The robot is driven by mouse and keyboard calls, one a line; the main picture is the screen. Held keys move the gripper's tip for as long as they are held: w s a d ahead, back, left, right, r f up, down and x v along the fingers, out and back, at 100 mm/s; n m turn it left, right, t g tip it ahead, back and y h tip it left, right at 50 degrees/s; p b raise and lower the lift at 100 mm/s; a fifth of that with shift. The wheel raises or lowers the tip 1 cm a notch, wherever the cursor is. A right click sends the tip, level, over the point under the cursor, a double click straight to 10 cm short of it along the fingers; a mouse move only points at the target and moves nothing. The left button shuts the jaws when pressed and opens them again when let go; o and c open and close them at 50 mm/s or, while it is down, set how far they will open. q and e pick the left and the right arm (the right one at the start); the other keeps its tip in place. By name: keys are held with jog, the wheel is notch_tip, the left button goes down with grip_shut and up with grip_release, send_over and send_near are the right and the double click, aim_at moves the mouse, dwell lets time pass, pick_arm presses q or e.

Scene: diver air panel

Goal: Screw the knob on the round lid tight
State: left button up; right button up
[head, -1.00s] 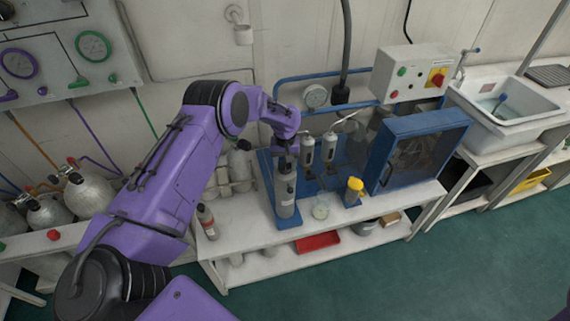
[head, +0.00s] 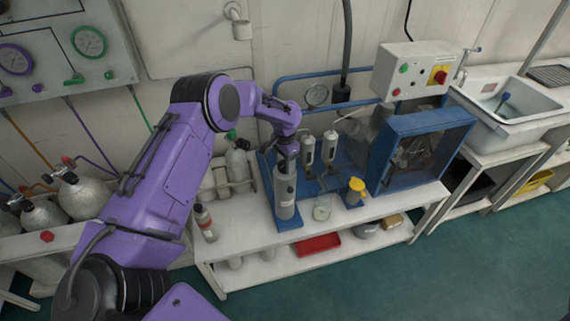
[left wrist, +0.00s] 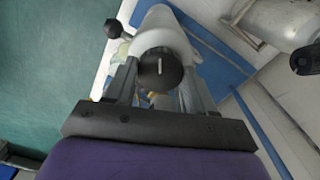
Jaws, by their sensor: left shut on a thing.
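A tall grey cylinder (head: 285,196) with a pale label stands upright at the front of the blue bench stand. My left gripper (head: 286,150) is over its top, pointing down. In the left wrist view, my left gripper (left wrist: 160,84) has its two fingers on either side of a dark round knob (left wrist: 160,69) with a pale line on its face. The gripper is shut on this knob. The pale cylinder body (left wrist: 163,27) lies beyond the knob. The lid is mostly hidden by the knob and fingers. My right gripper is not in view.
Two slim grey cylinders (head: 307,150) stand just right of the gripper, with a glass beaker (head: 322,208) and a yellow-topped container (head: 356,190) in front. A blue-framed box (head: 425,148) stands further right. A small red-marked bottle (head: 205,222) stands at the bench's left end.

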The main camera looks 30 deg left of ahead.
aim_at(285, 164)
pick_arm(q)
jog(key=m+b, duration=0.1)
jog(key=m, duration=0.5)
jog(key=m+b, duration=0.1)
jog(key=m, duration=0.5)
jog(key=m+b, duration=0.1)
jog(key=m, duration=0.5)
jog(key=m+b, duration=0.1)
jog(key=m, duration=0.5)
jog(key=shift+r, duration=0.1)
jog(key=shift+m, duration=0.3)
jog(key=o, duration=1)
jog(key=shift+o, duration=0.2)
notch_tip(285, 164, up, 10)
jog(key=b, duration=0.1)
jog(key=shift+r+b, duration=0.25)
jog(key=shift+b, duration=0.05)
